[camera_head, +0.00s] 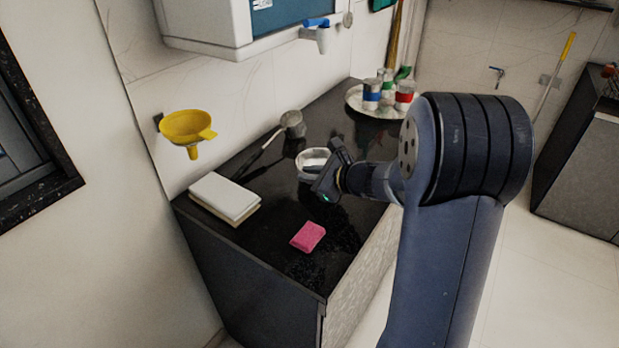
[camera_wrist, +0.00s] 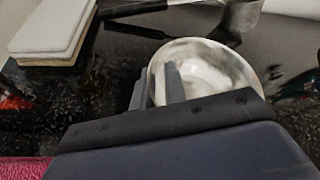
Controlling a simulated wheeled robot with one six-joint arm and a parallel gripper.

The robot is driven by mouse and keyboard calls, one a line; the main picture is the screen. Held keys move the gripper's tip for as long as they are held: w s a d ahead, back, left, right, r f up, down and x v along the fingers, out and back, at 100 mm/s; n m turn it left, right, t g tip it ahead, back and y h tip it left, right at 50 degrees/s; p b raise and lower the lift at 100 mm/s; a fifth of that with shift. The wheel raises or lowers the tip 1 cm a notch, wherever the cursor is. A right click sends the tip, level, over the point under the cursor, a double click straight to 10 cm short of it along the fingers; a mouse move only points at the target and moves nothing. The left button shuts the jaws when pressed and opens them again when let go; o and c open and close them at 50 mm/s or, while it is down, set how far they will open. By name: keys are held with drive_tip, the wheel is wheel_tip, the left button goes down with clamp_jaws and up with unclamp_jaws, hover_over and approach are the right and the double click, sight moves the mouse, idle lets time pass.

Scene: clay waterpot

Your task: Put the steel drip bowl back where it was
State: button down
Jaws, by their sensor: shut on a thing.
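The steel drip bowl (camera_head: 309,156) is a small, shiny round bowl over the middle of the dark counter. In the wrist view the bowl (camera_wrist: 216,62) shows its pale inside, beyond my gripper. My gripper (camera_head: 322,175) reaches in from the right at the bowl's near side. In the wrist view the two fingers of my gripper (camera_wrist: 157,88) close on the bowl's near left rim, one inside and one outside. I cannot tell whether the bowl touches the counter.
The counter (camera_head: 262,231) bears a pink sponge (camera_head: 308,236), a white slab (camera_head: 225,196), a long-handled dipper (camera_head: 292,121) and a round tray (camera_head: 355,98) with several cups. A yellow funnel (camera_head: 188,125) hangs on the wall. A dispenser tap (camera_head: 322,40) hangs above the counter.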

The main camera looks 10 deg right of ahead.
drive_tip(key=shift+f, duration=0.2)
drive_tip(key=c, duration=1.4)
unclamp_jaws()
drive_tip(key=shift+c, duration=0.2)
drive_tip(key=shift+r, duration=0.2)
drive_tip(key=p+v, duration=0.1)
drive_tip(key=v, duration=1.1)
drive_tip(key=shift+f, duration=0.1)
drive_tip(key=b+x, duration=0.1)
drive_tip(key=x, duration=1.1)
drive_tip(key=shift+w+a+f, duration=0.1)
drive_tip(key=shift+a+f, duration=0.05)
drive_tip(key=shift+f, duration=0.05)
wheel_tip(320, 180, up, 3)
drive_tip(key=shift+f+p, duration=0.15)
drive_tip(key=shift+p, duration=0.25)
drive_tip(key=shift+r, duration=0.35)
